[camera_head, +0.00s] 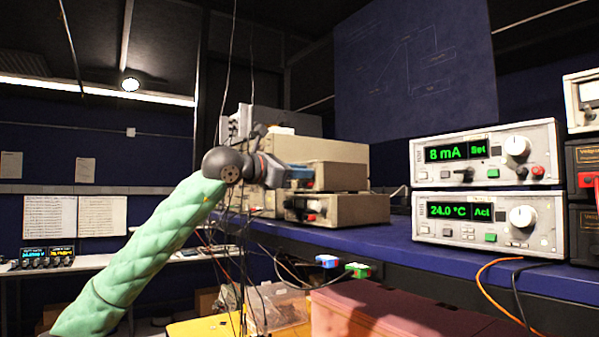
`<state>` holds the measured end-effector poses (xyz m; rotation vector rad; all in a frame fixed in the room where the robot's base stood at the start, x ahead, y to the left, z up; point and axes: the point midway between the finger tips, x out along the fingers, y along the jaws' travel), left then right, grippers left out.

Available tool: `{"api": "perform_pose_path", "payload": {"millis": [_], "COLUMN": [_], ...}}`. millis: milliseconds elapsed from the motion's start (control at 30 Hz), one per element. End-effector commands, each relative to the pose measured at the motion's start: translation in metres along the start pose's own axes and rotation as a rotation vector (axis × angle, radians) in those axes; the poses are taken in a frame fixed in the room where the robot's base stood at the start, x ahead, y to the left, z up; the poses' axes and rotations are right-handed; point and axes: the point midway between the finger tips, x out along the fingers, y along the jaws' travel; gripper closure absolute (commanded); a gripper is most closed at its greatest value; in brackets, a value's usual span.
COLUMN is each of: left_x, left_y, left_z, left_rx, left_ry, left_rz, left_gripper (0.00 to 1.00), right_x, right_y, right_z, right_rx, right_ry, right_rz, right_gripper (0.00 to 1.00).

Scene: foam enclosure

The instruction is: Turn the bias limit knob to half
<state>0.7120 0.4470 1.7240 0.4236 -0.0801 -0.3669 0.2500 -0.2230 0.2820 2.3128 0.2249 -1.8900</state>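Two light grey instruments are stacked on the blue bench at the right. The upper instrument (428,176) shows a green "8 mA" and "Set", with a white round knob (517,146) to the right of its display. The lower instrument (426,230) shows "24.0 °C" and "Act", with a similar white knob (522,216). The knob labels are too small to read. My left gripper (308,173) is in the middle of the view, well to the left of both knobs and touching neither. Its fingers are too small to tell open from shut. My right gripper is out of view.
Beige instruments (345,208) stand on the blue bench (365,238) behind my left gripper. Thin cables hang around my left wrist. Orange and black leads (487,280) run over the bench edge. A pink box (375,312) stands below. More instruments border the right edge.

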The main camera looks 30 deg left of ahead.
Motion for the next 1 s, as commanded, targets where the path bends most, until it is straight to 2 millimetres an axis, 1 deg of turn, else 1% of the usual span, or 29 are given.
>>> {"api": "perform_pose_path", "payload": {"millis": [267,467,533,600,1000], "left_x": [0.0,0.0,0.001,0.001,0.0], "left_y": [0.001,0.0,0.0,-0.001,-0.001], "left_z": [0.0,-0.001,-0.001,-0.002,-0.001], "left_rx": [0.009,0.071,0.111,0.16,0.527], "left_ry": [0.0,-0.001,-0.002,-0.004,-0.011], "left_rz": [0.001,0.002,0.002,0.002,0.006], "left_gripper": [1.0,1.0,1.0,1.0,1.0], "right_x": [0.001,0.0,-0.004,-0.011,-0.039], "right_y": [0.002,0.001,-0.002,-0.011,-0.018], "right_z": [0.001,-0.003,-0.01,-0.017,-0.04], "right_rx": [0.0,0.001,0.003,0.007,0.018], "right_ry": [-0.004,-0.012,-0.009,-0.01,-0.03], "right_rz": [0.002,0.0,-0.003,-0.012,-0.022], "right_gripper": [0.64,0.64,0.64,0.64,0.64]}}
